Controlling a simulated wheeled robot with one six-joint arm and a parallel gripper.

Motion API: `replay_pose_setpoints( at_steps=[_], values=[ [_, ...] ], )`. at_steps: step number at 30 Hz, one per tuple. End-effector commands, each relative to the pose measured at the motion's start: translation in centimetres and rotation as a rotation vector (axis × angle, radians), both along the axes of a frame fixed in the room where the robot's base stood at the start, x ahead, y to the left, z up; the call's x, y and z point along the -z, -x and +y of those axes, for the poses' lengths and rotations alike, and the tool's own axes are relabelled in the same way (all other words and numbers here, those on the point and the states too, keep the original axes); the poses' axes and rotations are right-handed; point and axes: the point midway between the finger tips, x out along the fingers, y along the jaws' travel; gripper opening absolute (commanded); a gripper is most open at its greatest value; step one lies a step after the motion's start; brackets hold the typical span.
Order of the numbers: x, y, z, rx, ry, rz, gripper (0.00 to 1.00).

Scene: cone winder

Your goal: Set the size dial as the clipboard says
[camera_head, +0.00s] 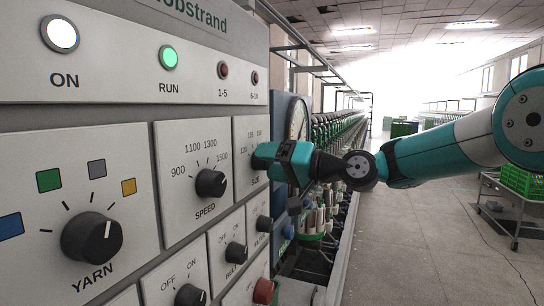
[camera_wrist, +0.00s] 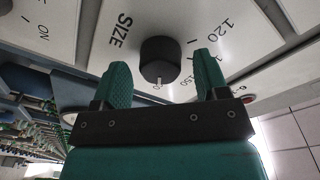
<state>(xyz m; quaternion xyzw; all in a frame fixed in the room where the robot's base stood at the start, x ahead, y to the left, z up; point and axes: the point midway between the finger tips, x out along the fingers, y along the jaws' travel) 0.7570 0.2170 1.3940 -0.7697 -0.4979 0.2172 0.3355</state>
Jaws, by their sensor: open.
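The black size dial (camera_wrist: 160,60) sits on its white panel in the wrist view, with the word SIZE to its left. Its white pointer mark faces the bottom of the picture, toward a number largely hidden. The number 120 shows at upper right. My gripper (camera_wrist: 162,66) is open, with one teal finger on each side of the dial. I cannot tell whether either finger touches it. In the head view my gripper (camera_head: 264,156) is at the size panel (camera_head: 244,127) and hides the dial. No clipboard is visible in either view.
The yarn dial (camera_head: 92,238) and speed dial (camera_head: 211,183) are left of the size panel. Small switches (camera_head: 236,252) and a red button (camera_head: 264,291) lie below. The green RUN lamp (camera_head: 169,57) is lit. Open aisle floor (camera_head: 410,240) and a cart with a green crate (camera_head: 524,182) are at right.

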Motion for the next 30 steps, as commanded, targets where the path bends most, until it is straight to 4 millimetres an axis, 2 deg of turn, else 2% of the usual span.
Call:
replay_pose_setpoints(
  at_steps=[7,8,14,23,30],
  values=[
    [0.02,-0.03,0.09,0.000,0.000,0.000,0.67],
    [0.02,-0.04,0.08,0.000,0.000,0.000,0.65],
    [0.02,-0.04,0.05,0.000,0.000,0.000,0.19],
    [0.28,-0.05,0.01,0.001,0.009,-0.028,0.18],
    [0.74,-0.03,0.00,0.000,0.050,-0.146,0.18]
  ],
)
